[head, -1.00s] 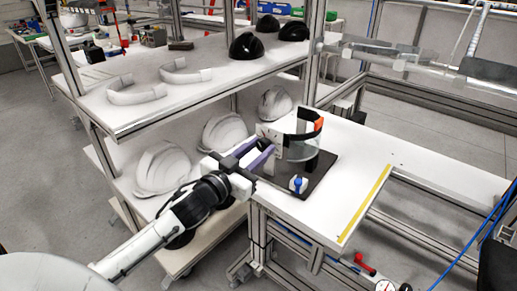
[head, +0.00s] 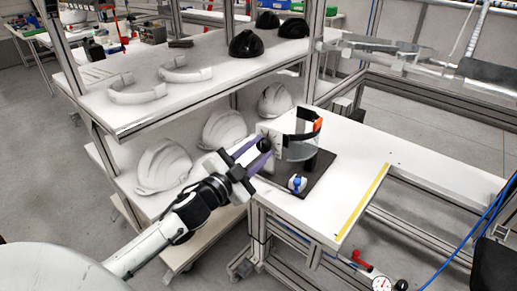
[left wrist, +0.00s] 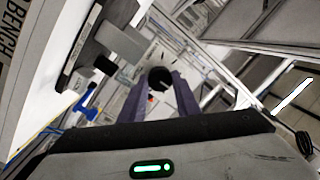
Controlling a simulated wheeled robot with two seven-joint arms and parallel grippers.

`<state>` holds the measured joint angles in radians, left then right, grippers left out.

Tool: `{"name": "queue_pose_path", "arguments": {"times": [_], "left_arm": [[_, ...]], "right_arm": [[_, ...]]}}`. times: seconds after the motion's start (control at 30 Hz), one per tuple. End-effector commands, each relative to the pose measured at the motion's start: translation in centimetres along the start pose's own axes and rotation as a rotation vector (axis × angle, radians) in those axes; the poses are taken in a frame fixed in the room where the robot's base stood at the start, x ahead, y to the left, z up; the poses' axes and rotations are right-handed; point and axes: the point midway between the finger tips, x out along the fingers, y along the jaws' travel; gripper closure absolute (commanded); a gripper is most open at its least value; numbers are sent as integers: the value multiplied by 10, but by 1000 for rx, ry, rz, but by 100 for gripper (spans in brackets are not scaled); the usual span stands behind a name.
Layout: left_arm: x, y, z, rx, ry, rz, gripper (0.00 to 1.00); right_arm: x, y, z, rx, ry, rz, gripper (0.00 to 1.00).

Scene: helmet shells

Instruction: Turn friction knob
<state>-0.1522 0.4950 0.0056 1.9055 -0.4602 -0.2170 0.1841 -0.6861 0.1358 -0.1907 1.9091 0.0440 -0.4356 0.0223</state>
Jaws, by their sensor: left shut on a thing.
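The black round friction knob (head: 264,145) sits on the near left side of a white test fixture (head: 273,130) on the bench. My left gripper (head: 256,155) reaches it from the lower left, with its two purple fingers on either side of it. In the left wrist view the knob (left wrist: 160,79) shows between the fingertips, with a pale mark on its face. The gripper is shut on the knob. My right gripper is not in view.
The fixture stands on a dark base plate (head: 318,179) with a blue-handled part (head: 297,183) at its front and a curved visor (head: 302,149) above. White helmet shells (head: 163,167) lie on the shelf at left. The bench top is clear near the yellow strip (head: 362,204).

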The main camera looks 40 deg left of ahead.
Motion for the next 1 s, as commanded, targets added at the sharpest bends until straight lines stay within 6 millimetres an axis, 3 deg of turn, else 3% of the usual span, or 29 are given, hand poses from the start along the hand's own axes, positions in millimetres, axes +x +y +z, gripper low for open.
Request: {"name": "queue_pose_path", "arguments": {"times": [0.53,0.57,0.67,1.0], "left_arm": [[0,0,-1,29,3,0,93],[0,0,-1,29,3,0,68],[0,0,-1,28,3,0,52],[-3,1,0,28,1,1,52]], "right_arm": [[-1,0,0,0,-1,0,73],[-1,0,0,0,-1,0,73],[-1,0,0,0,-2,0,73],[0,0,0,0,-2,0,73]]}}
